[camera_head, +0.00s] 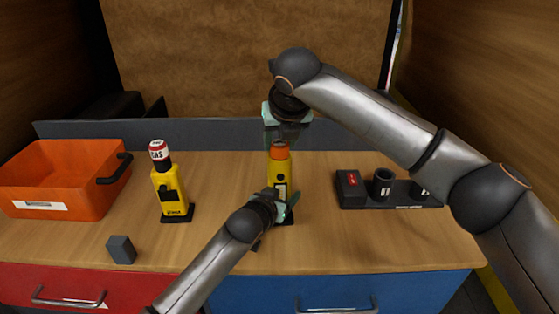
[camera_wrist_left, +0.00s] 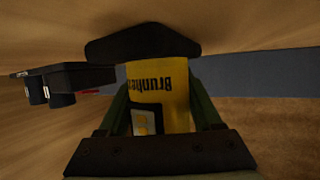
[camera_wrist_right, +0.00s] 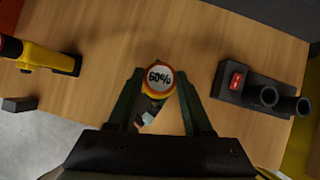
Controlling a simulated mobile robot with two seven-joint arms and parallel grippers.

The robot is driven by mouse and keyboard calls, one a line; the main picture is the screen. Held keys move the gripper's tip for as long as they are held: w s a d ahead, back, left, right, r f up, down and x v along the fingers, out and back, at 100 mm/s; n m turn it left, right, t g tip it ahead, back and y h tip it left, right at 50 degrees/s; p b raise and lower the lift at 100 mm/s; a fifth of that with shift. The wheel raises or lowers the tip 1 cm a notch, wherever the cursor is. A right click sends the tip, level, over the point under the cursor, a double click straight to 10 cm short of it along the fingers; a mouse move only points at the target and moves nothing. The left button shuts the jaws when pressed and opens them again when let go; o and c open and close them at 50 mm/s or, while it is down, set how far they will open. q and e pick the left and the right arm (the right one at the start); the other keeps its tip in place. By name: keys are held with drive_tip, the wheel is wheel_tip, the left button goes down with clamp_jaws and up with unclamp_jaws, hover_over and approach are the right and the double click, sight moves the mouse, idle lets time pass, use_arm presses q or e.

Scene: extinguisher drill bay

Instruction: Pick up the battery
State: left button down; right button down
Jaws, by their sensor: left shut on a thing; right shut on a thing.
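A yellow handheld unit (camera_head: 280,180) stands upright at the middle of the table on a dark foot. Its orange-rimmed battery (camera_head: 279,151) is at the top; in the right wrist view the battery's end (camera_wrist_right: 159,78) is white and reads 60%. My left gripper (camera_head: 281,201) is shut on the yellow body, which also shows in the left wrist view (camera_wrist_left: 175,85) with its lettering upside down. My right gripper (camera_head: 284,134) comes from above and is shut on the battery, fingers on both sides of it. The battery's lower part is hidden.
A second yellow unit (camera_head: 170,190) with a red-and-white top stands at left, beside an orange bin (camera_head: 62,185). A small dark block (camera_head: 121,249) lies near the front edge. A black holder (camera_head: 353,188) with round sockets is at right.

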drive_tip(key=shift+r, duration=0.15)
idle(0.3)
wheel_tip(320, 180, up, 10)
idle(0.3)
use_arm(q)
unclamp_jaws()
